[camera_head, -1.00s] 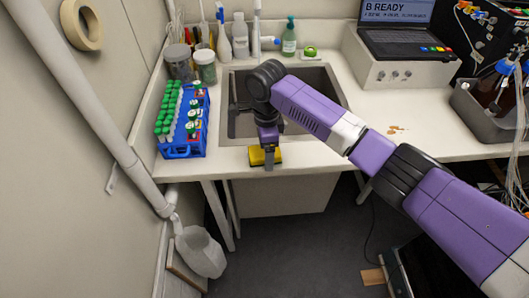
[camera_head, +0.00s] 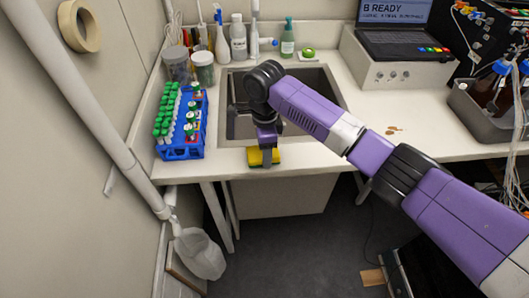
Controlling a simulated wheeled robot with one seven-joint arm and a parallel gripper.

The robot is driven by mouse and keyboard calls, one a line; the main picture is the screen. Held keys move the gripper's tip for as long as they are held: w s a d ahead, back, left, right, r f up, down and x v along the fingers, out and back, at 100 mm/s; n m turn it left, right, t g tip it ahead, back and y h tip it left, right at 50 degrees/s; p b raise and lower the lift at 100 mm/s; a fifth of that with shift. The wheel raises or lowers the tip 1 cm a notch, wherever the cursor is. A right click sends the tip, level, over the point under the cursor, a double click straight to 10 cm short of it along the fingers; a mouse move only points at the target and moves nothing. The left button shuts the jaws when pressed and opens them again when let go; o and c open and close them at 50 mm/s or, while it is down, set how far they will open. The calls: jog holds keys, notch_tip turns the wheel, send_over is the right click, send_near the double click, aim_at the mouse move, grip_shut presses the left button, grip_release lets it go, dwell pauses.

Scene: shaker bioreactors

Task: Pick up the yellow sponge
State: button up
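The yellow sponge (camera_head: 256,158) is at the front edge of the counter, just in front of the sink. My gripper (camera_head: 266,161) points down at it, with one grey finger seen in front of the sponge's near side. The other finger is hidden behind the sponge or my wrist. The sponge appears to lie between the fingers, but I cannot tell whether they press on it or whether it is off the counter.
The sink (camera_head: 240,122) lies behind my gripper. A blue rack (camera_head: 184,152) of green-capped tubes stands to the left. Bottles and jars line the back. A laptop (camera_head: 400,35) sits on a white box (camera_head: 374,70) at the right. The counter (camera_head: 420,125) right of the sink is mostly clear.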

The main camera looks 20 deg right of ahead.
notch_tip(320, 180, up, 20)
jog(key=p, duration=0.1)
jog(key=shift+f+p, duration=0.25)
jog(key=shift+p, duration=0.05)
jog(key=o, duration=0.5)
jog(key=c, duration=0.4)
jog(key=shift+a, duration=0.1)
